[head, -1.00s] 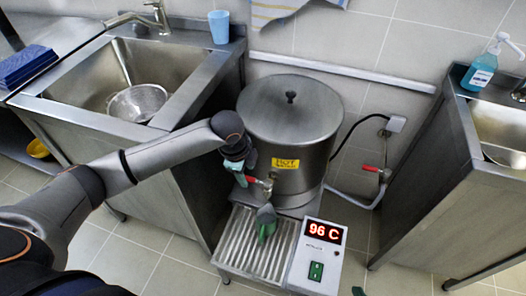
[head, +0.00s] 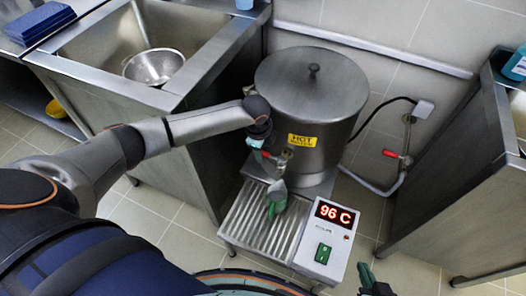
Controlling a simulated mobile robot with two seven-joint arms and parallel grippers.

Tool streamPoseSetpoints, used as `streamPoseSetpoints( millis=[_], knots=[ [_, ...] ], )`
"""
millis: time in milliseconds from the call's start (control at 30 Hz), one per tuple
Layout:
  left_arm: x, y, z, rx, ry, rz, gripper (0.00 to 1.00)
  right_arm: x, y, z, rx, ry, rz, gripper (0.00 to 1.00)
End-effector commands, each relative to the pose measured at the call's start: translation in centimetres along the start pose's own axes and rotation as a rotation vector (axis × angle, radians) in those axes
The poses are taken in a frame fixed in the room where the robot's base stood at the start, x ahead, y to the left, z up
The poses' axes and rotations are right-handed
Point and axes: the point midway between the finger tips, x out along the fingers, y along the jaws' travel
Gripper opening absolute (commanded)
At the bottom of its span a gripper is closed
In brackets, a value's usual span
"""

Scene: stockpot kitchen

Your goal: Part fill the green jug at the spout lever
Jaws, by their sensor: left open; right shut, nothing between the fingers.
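The green jug (head: 277,200) stands on the slatted drip tray (head: 246,222) below the spout (head: 284,158) of the steel hot-water boiler (head: 312,100). The water level inside the jug cannot be seen. The spout's red lever (head: 267,155) shows just below my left gripper (head: 256,143). That gripper is open and points down close to the lever; whether it touches cannot be told. My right gripper (head: 367,275) is shut and empty at the bottom edge, to the right of the control box.
The control box (head: 325,235) reads 96 C and has a green switch. A sink (head: 187,94) with a steel colander (head: 153,67) is at left. A second counter (head: 450,175) is at right, with a red-handled pipe valve (head: 391,154) near it. Floor between is clear.

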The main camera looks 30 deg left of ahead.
Motion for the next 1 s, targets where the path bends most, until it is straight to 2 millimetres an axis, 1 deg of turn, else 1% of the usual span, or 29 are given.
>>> streamPoseSetpoints(
  millis=[100,367,833,1000],
  knots=[
    [0.6,0.0,0.0,0.000,0.000,-0.001,0.53,0.1,0.1,-0.1,-0.001,0.004,0.001,0.00],
    [0.6,0.0,0.0,0.000,0.000,-0.001,0.53,-0.1,0.2,0.0,-0.002,0.003,0.003,0.00],
    [0.6,0.0,0.0,0.000,0.000,-0.001,0.00,-0.2,0.1,0.9,0.001,-0.013,0.003,0.00],
    [0.6,0.0,0.0,0.000,0.000,0.000,0.00,-0.2,0.1,1.0,0.001,-0.015,0.003,0.00]
  ],
)
